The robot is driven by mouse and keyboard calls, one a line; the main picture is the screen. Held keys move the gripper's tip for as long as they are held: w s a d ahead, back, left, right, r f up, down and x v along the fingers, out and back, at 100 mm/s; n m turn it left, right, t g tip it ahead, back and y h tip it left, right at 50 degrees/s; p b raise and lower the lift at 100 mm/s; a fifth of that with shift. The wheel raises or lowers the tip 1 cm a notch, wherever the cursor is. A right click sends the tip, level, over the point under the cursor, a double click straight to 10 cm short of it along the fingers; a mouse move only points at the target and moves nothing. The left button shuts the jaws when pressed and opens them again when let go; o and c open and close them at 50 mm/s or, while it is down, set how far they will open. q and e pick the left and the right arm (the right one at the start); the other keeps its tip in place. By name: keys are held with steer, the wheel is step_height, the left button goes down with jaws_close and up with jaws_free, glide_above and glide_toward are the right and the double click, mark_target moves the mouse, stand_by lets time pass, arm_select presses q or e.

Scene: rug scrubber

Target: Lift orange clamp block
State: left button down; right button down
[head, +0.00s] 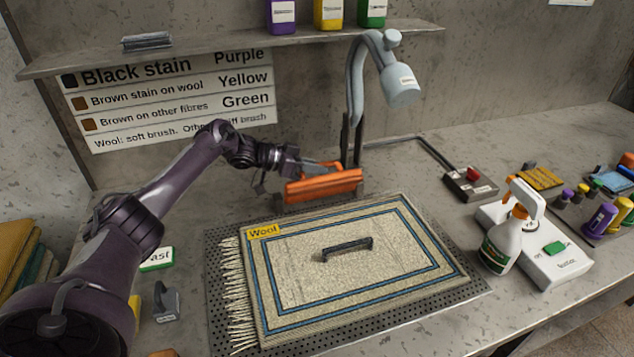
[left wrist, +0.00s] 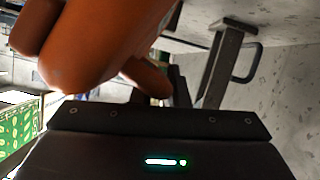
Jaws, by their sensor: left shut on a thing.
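The orange clamp block (head: 322,186) is a long bar above the back edge of the rug (head: 380,245). My left gripper (head: 325,168) reaches it from the left and is shut on it. In the left wrist view the orange block (left wrist: 105,45) fills the upper left, close in front of my gripper (left wrist: 165,100). Whether the block touches the rug or the perforated board beneath cannot be made out. My right gripper is not in view.
A grey lamp (head: 402,88) rises behind the block. A shelf (head: 230,50) with bottles overhangs the back.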

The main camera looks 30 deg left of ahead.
arm_select(q)
steer(key=shift+w+a+b, duration=0.15)
steer(key=shift+b, duration=0.55)
steer(key=shift+n, duration=0.3)
steer(key=c, duration=1.7)
jaws_free()
steer(key=shift+f, duration=0.1)
steer(key=b+v, duration=0.1)
steer(key=v, duration=0.6)
steer(key=shift+a, duration=0.45)
